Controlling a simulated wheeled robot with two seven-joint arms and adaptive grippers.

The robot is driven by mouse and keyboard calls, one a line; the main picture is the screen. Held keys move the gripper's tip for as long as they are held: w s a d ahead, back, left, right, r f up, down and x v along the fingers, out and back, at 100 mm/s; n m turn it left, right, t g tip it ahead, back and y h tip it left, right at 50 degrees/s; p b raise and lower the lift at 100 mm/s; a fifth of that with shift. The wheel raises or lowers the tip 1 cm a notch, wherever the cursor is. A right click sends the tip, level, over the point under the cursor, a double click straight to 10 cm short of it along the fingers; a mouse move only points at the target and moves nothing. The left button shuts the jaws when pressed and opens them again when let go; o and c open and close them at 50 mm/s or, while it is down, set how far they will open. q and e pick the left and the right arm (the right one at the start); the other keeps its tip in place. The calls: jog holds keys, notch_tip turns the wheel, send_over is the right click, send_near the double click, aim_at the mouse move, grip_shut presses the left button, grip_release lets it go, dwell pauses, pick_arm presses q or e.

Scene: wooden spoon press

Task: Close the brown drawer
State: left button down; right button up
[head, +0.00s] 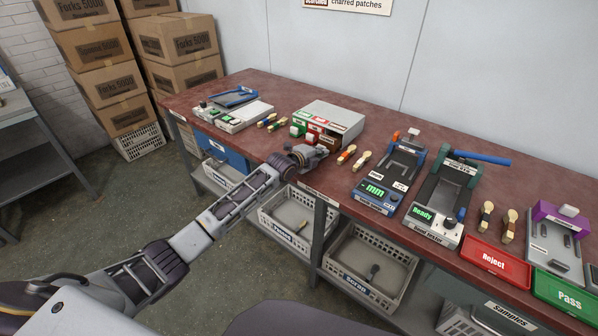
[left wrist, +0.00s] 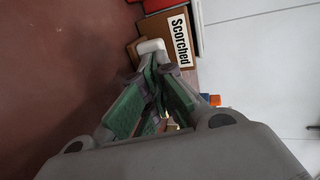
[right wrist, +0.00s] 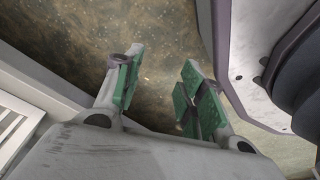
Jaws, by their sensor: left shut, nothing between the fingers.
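A small grey cabinet (head: 335,116) with green, red and brown drawer fronts stands on the red-brown bench. My left gripper (head: 322,151) is at its lower front and partly hides the drawers. In the left wrist view, the brown drawer (left wrist: 155,30) carries a "Scorched" label and a pale handle (left wrist: 150,46). My left gripper (left wrist: 156,82) is shut and empty, its tips close to that handle; I cannot tell whether they touch. How far the brown drawer stands out is unclear. My right gripper (right wrist: 158,85) is open and empty, above the floor, away from the bench.
Wooden spoons (head: 347,154) lie right of the cabinet and others (head: 272,121) lie left. A red Reject tray (head: 497,262) is near the front edge. Baskets (head: 368,262) sit below.

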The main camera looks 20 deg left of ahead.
pick_arm(q)
jog(key=w, duration=0.1)
jog(key=w+d, duration=0.1)
jog(key=shift+w+b, duration=0.3)
jog(key=shift+b, duration=0.1)
jog(key=shift+w+d, duration=0.2)
jog(key=shift+w, duration=0.4)
pick_arm(e)
jog(key=r, duration=0.1)
jog(key=w+a+r, duration=0.1)
jog(key=w+r, duration=0.1)
jog(key=shift+w+a+r, duration=0.1)
jog(key=shift+a+r, duration=0.05)
jog(key=shift+a, duration=0.25)
pick_arm(q)
jog(key=shift+r, duration=0.1)
